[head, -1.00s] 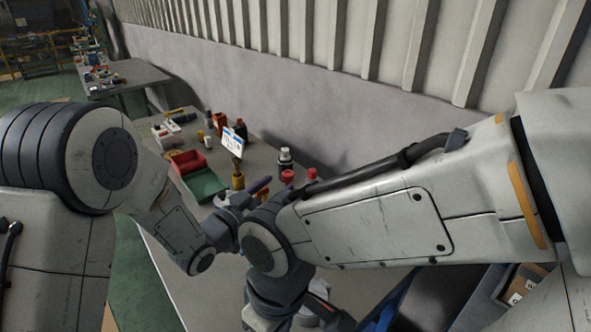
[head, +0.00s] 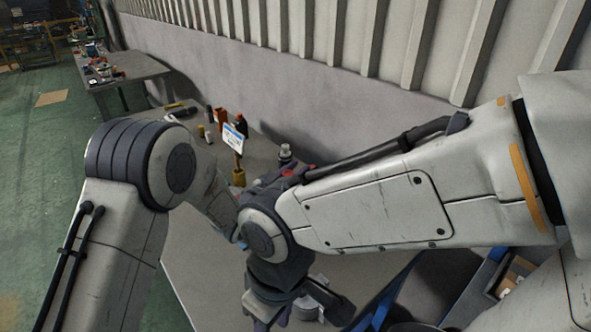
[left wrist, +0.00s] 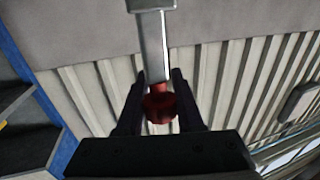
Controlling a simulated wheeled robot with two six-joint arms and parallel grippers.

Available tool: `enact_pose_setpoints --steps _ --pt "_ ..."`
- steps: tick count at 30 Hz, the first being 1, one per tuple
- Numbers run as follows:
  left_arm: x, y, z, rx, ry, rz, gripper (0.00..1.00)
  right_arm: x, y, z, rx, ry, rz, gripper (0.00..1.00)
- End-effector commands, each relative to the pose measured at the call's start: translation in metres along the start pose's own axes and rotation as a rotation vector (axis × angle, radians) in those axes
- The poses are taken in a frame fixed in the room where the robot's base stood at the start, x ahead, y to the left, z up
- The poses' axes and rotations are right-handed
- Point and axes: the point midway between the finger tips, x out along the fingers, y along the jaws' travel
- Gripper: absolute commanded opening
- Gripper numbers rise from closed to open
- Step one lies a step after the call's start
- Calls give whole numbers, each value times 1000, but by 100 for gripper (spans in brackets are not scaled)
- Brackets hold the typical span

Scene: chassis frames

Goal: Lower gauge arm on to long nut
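In the left wrist view a red knob (left wrist: 160,106) sits at the end of a flat metal bar (left wrist: 153,45), which looks like the gauge arm. The two dark fingers of my left gripper (left wrist: 160,85) stand on either side of the knob. I cannot tell whether both press on it. In the head view my left gripper (head: 282,178) is mostly hidden behind my right forearm, among red parts at the bench. My right gripper (head: 300,308) hangs low in front, partly hidden, its fingers unclear. I cannot make out the long nut.
A grey bench (head: 200,270) runs along the wall. A blue-and-white card (head: 233,138) on a yellow base and a dark bottle with a grey cap (head: 285,152) stand behind my arms. Small bottles and tools lie farther back. A second table (head: 125,72) stands beyond.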

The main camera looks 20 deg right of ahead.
Motion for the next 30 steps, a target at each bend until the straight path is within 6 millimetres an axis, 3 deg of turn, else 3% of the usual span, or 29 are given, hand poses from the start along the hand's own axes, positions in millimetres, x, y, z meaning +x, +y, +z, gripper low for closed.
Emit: enact_pose_setpoints --steps 2,30 --pt "0 0 0 0 0 0 0 0 0 0 0 0 0 45" --pt "0 0 -1 1 0 0 0 0 0 0 0 0 0 45"
